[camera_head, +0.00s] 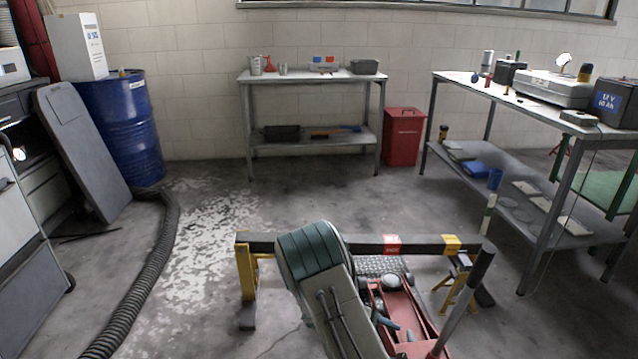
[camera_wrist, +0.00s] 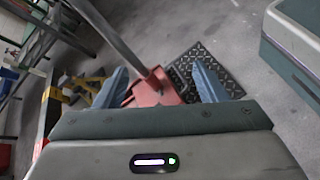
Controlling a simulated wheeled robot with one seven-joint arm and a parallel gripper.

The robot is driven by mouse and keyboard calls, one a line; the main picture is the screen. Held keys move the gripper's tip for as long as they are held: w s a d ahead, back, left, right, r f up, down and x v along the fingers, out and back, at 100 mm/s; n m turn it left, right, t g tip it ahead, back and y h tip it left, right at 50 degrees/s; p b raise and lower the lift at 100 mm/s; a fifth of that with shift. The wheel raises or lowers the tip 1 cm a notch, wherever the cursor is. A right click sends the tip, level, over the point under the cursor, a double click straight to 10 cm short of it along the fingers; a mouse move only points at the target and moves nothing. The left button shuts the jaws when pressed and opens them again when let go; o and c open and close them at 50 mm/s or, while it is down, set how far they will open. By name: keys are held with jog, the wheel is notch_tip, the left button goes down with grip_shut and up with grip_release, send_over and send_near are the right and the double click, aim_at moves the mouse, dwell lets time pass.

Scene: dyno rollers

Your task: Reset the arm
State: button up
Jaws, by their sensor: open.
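My gripper (camera_wrist: 160,68) shows in the wrist view with its two blue fingers spread apart and nothing held between them. Beyond the fingers is a red floor jack (camera_wrist: 152,88) with a long grey handle; I cannot tell the exact distance to it. In the head view my arm (camera_head: 322,290) reaches up from the bottom middle. It hides part of a black beam (camera_head: 362,243) and part of the same red jack (camera_head: 400,312). The gripper itself is mostly hidden behind the arm there.
A corrugated hose (camera_head: 150,280) and a leaning grey panel (camera_head: 83,150) are on the left, near a blue drum (camera_head: 120,130). A workbench (camera_head: 312,79) and red bin (camera_head: 404,137) stand at the back. Another bench (camera_head: 520,105) is on the right.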

jog(key=s+a+r+m+t+y+p, duration=0.1)
jog(key=s+r+p, duration=0.6)
jog(key=r, duration=1.1)
jog(key=s+a+r+m+t+y+p, duration=0.2)
jog(key=s+r+m+y+p, duration=0.4)
jog(key=r+p, duration=0.5)
jog(key=s+a+r+m+t+y+p, duration=0.1)
jog(key=s+a+r+m+y+p, duration=0.2)
jog(key=r, duration=2.3)
jog(key=s+m+y+p, duration=0.1)
jog(key=s+y+p, duration=0.1)
jog(key=s+p, duration=0.3)
jog(key=shift+s+a+r+p, duration=0.15)
jog(key=shift+a+r+p, duration=0.05)
jog(key=shift+p, duration=0.2)
